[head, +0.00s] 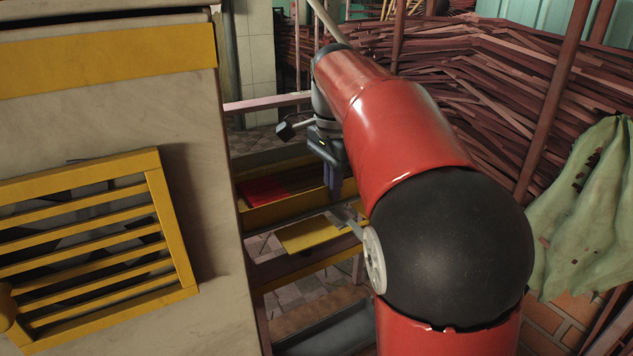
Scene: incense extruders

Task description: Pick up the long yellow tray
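A long yellow tray (275,212) with red material (265,190) inside lies on the frame beyond the big machine, left of centre. Its right part passes behind my gripper and my red arm. My gripper (333,190) points down at the tray's right part, with dark fingers in front of its yellow wall. Whether the fingers touch the tray or are open or shut is too small to tell. A flat yellow plate (308,234) sits lower and nearer, just below the tray.
A large beige machine (200,130) with a yellow slatted grille (90,230) fills the left side. Red-brown sticks (480,80) are piled at the back right. A thin post (555,100) and green cloth (590,200) stand at the right.

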